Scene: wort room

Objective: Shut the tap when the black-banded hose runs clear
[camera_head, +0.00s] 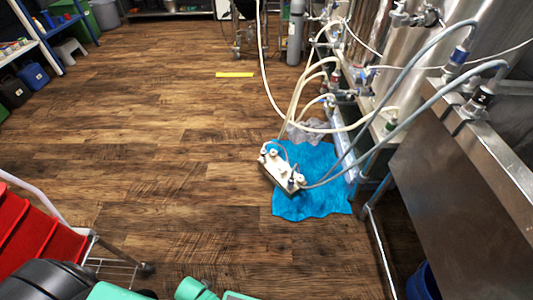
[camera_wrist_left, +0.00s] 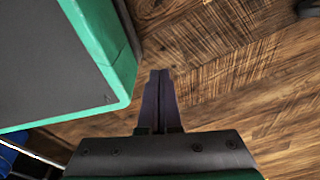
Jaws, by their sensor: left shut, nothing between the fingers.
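A grey hose with a black band (camera_head: 483,96) rises from a fitting at the right edge of the head view and arches down left to a pale block (camera_head: 283,170) on the floor. Another grey hose with a blue band (camera_head: 459,56) runs beside it. What flows in either hose is too small to tell. Which fitting is the tap for the black-banded hose, and its handle position, I cannot tell. My left gripper (camera_wrist_left: 160,98) is shut and empty in the left wrist view, over wooden floor, away from the hoses. My right gripper is not in view.
The block rests on a blue cloth (camera_head: 318,200). Pale hoses loop to the metal tanks at upper right. A steel bench (camera_head: 460,165) stands at right, a red stepped cart (camera_head: 35,235) at lower left. A yellow strip (camera_head: 235,75) lies on open floor.

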